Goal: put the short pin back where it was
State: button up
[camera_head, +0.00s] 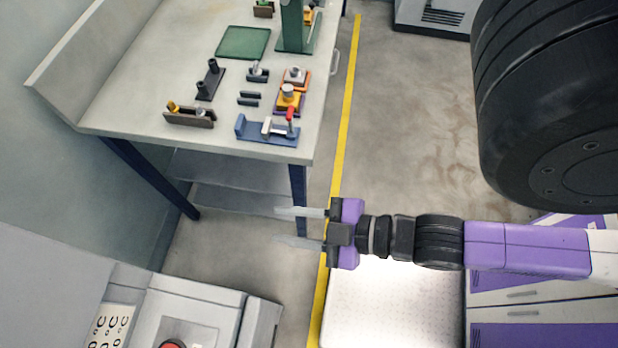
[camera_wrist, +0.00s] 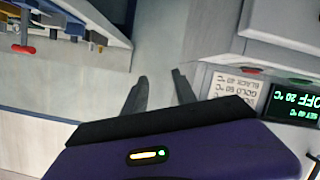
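My gripper (camera_head: 285,227) is open and empty, held out in front of the table over the floor. Its two fingers also show apart in the wrist view (camera_wrist: 160,90). On the table (camera_head: 130,110) a brown block (camera_head: 190,119) carries a gold piece (camera_head: 173,106) and a silver piece (camera_head: 200,111). A dark base (camera_head: 211,84) behind it has two black upright pegs. A small dark holder (camera_head: 258,75) has a light metal piece on it. I cannot tell which of these is the short pin.
A blue fixture with a red-tipped lever (camera_head: 290,114) stands at the table's near right corner, orange-and-purple blocks (camera_head: 289,97) behind it. A green mat (camera_head: 243,43) and green press (camera_head: 292,25) are farther back. A grey machine (camera_head: 190,310) stands at lower left.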

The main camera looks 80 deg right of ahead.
jog(key=s+r+m, duration=0.1)
jog(key=r+m, duration=0.1)
jog(key=s+r+m, duration=0.2)
jog(key=shift+s+d+m, duration=0.2)
jog(key=shift+s+m, duration=0.05)
jog(key=shift+m, duration=0.05)
jog(key=shift+f, duration=0.1)
jog(key=shift+f+b, duration=0.6)
jog(key=shift+b, duration=0.05)
